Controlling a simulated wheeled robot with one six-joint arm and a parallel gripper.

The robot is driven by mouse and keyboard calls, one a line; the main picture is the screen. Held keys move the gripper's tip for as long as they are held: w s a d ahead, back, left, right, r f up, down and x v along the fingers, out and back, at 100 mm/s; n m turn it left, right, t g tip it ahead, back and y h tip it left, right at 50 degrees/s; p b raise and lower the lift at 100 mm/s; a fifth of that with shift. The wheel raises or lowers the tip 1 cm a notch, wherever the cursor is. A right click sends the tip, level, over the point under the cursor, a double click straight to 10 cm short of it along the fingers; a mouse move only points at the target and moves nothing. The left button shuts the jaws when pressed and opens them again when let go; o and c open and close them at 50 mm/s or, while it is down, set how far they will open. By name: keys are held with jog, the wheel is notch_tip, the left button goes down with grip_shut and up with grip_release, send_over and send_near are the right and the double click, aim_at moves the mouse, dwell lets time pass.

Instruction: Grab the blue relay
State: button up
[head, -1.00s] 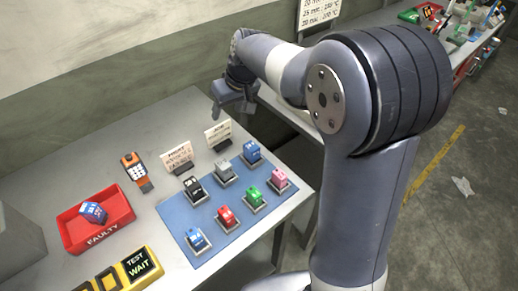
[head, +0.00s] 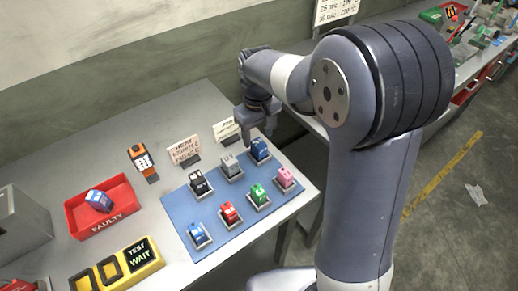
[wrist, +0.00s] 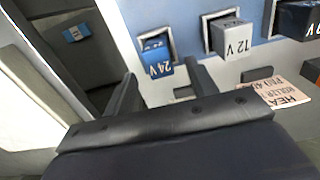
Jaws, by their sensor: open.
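A blue relay (head: 260,150) sits in a socket at the back right of the blue mat (head: 222,220). It shows in the wrist view as a blue block marked 24 V (wrist: 155,58). My gripper (head: 257,137) is open and empty, just above and behind this relay. In the wrist view the relay lies just beyond my two fingertips (wrist: 163,82), roughly between them. A second blue relay (head: 199,235) sits at the mat's front left. A third blue block (head: 99,200) lies tilted in the red FAULTY tray (head: 107,224).
Grey (head: 231,165), black (head: 199,183), pink (head: 285,178), green (head: 259,195) and red (head: 229,213) relays share the mat. Two sign cards (head: 184,150) (head: 227,130) stand behind it, close to my gripper. An orange meter (head: 142,160) lies left. A yellow TEST WAIT box (head: 138,257) stands in front.

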aim_at(259, 143)
jog(key=shift+s+d+f, duration=0.1)
jog(key=shift+f, duration=1.85)
jog(key=shift+c, duration=0.5)
jog(key=c, duration=1)
